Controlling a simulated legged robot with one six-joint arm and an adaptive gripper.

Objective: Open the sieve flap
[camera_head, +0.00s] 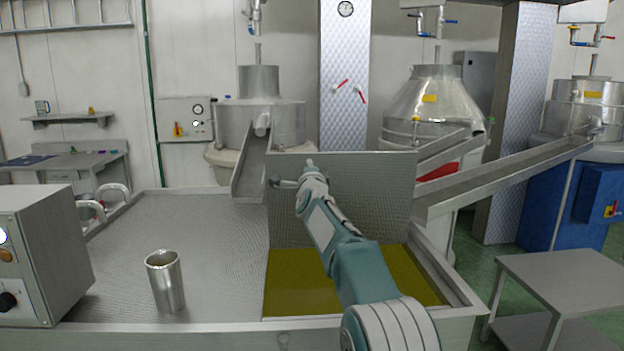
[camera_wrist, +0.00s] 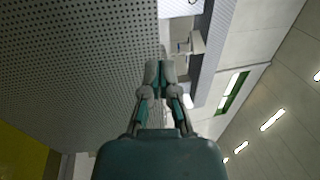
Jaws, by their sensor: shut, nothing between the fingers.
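The sieve flap (camera_head: 365,190) is a perforated metal panel that stands raised, close to upright, over the right part of the large metal basin. Below it the opening shows yellow-green oil (camera_head: 400,285). My gripper (camera_head: 275,182) is at the flap's upper left part, and my forearm crosses in front of the panel and the oil. In the wrist view the gripper (camera_wrist: 160,72) is shut and empty, beside the edge of the perforated panel (camera_wrist: 70,60). I cannot tell whether the fingers touch the panel.
A steel cup (camera_head: 165,282) stands on the fixed perforated sheet (camera_head: 185,235) at left. A control box (camera_head: 42,255) is at the left edge. Metal chutes (camera_head: 500,180) from the machines reach the basin behind. A low metal table (camera_head: 565,285) stands at right.

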